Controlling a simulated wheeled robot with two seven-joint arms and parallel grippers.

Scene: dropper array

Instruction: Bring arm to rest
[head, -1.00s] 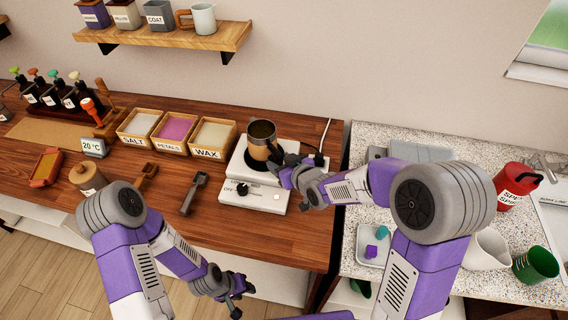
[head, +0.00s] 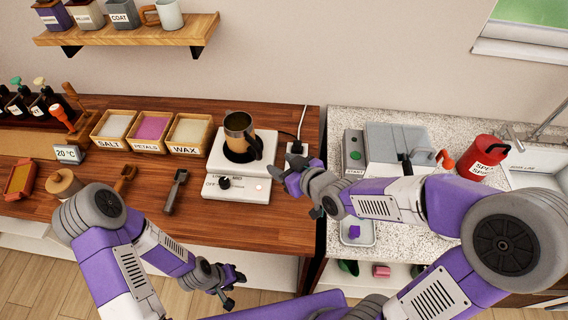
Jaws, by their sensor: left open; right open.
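My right gripper (head: 290,180) is open and empty. It hangs just right of the hot plate (head: 238,190), near the table's right edge. My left gripper (head: 234,284) is open and empty, low in front of the wooden table's front edge. A metal pitcher with a dark handle (head: 238,130) stands upright on the hot plate, apart from both grippers.
Bins of salt (head: 113,128), petals (head: 150,131) and wax (head: 188,133) stand left of the hot plate. A grey machine (head: 398,142) and a red can (head: 482,156) stand on the speckled counter at right. A small tray (head: 366,237) lies below my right forearm.

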